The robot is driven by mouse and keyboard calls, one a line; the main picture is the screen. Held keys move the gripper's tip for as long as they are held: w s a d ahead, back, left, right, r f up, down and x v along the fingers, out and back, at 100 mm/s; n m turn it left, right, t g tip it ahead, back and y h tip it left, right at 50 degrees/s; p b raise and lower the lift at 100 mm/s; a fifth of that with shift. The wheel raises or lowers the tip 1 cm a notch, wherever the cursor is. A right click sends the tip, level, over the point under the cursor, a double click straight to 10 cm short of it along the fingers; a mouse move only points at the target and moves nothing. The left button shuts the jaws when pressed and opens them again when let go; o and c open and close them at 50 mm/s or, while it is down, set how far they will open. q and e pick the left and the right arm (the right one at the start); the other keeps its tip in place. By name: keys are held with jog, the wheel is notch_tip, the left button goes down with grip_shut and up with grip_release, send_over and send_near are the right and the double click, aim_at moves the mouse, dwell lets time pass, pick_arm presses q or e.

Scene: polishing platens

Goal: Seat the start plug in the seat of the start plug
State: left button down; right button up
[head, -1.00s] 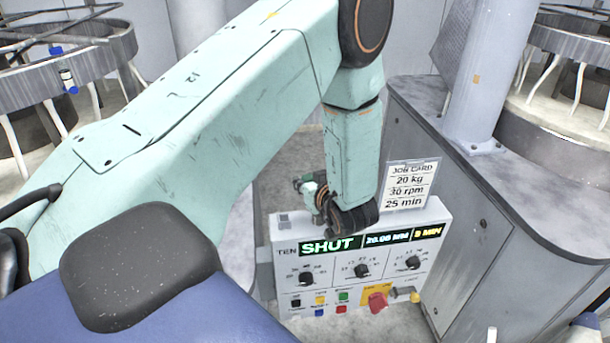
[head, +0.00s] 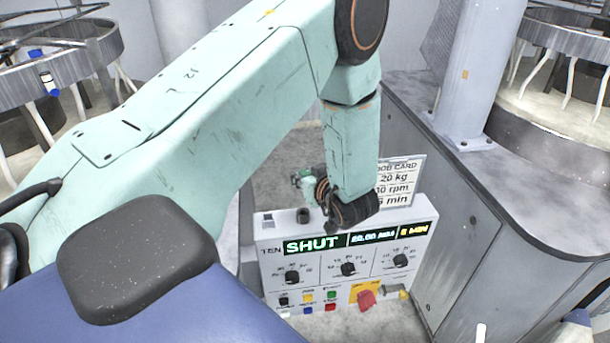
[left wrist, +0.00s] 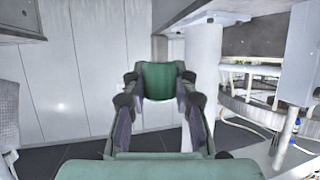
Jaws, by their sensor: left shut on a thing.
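My left gripper (head: 307,184) is above the top back edge of the control box (head: 375,272), partly hidden by its own wrist. In the left wrist view its fingers are closed around a dark green cylinder (left wrist: 165,82), which I take to be the start plug. A little green also shows at the fingertips in the head view. A short dark round socket (head: 303,215) stands on the box top, just below the gripper and apart from it; it looks like the plug's seat. My right gripper is not in view.
The box front has a lit display reading SHUT (head: 312,244), several knobs, small coloured buttons and a red switch (head: 365,299). A job card (head: 402,180) stands behind the wrist, partly covered. A grey cabinet (head: 480,235) stands close on the right.

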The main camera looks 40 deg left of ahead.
pick_arm(q)
jog(key=shift+s+a+f+b, duration=0.15)
jog(key=shift+f+b, duration=0.25)
jog(key=shift+f, duration=0.45)
jog(key=shift+s+a+f+b, duration=0.15)
jog(key=shift+s+f+b, duration=0.1)
jog(key=shift+f+b, duration=0.4)
jog(key=shift+w+d+f+b, duration=0.1)
jog(key=shift+d+f+b, duration=0.05)
jog(key=shift+f+b, duration=0.3)
jog(key=shift+w+d+f+b, duration=0.1)
jog(key=shift+f+b, duration=0.1)
jog(key=shift+f, duration=0.35)
jog(key=shift+w+f, duration=0.2)
jog(key=shift+f, duration=0.25)
jog(key=shift+s+a, duration=0.2)
jog(key=shift+s+r, duration=0.2)
jog(key=shift+d, duration=0.1)
jog(key=shift+w, duration=0.15)
